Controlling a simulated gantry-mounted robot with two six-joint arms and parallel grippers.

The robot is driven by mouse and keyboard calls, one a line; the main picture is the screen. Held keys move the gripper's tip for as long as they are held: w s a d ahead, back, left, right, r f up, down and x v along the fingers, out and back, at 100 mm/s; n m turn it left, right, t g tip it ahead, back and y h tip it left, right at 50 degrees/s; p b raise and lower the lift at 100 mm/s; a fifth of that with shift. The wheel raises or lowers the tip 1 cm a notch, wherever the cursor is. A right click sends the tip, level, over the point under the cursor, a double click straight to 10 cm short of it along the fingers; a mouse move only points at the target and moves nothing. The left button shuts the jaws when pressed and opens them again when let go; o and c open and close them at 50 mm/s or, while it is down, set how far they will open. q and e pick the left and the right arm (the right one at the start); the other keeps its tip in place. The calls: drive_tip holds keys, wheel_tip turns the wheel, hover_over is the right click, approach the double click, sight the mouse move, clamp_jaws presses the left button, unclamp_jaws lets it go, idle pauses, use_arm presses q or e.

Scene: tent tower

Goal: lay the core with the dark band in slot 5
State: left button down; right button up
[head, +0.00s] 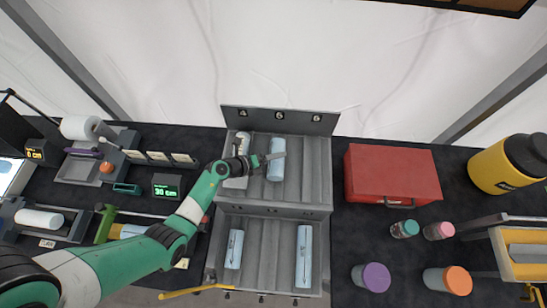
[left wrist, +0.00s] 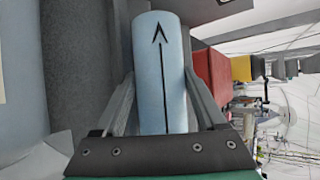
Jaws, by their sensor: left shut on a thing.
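My left gripper (head: 270,158) is shut on a pale blue core (head: 277,146), across its middle. In the head view this core lies lengthwise over the slot under label 5 (head: 279,115); I cannot tell whether it touches the slot floor. In the left wrist view the held core (left wrist: 158,80) shows a dark arrow along its length, between the two fingers. I cannot make out a dark band on it. The grey rack (head: 310,170) has a back row labelled 4, 5 and 6. My right gripper is not in view.
A paler core (head: 243,143) lies in slot 4, partly hidden by my gripper. Slot 6 looks empty. Two arrowed cores (head: 234,250) (head: 304,255) lie in the front row's outer slots. A red box (head: 392,172) stands to the right, jars (head: 372,277) in front of it.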

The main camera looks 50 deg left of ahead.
use_arm(q)
drive_tip(key=shift+s+f, duration=0.3)
drive_tip(key=shift+f, duration=0.35)
unclamp_jaws()
drive_tip(key=shift+r, duration=0.15)
drive_tip(key=s+r+p, duration=0.1)
drive_tip(key=r+p, duration=0.1)
drive_tip(key=p, duration=0.1)
drive_tip(key=shift+s+a+r, duration=0.1)
drive_tip(key=shift+s, duration=0.1)
drive_tip(key=p+v, duration=0.6)
drive_tip(key=v, duration=0.3)
drive_tip(key=shift+p, duration=0.4)
drive_tip(key=shift+s+a, duration=0.1)
drive_tip(key=shift+a, duration=0.05)
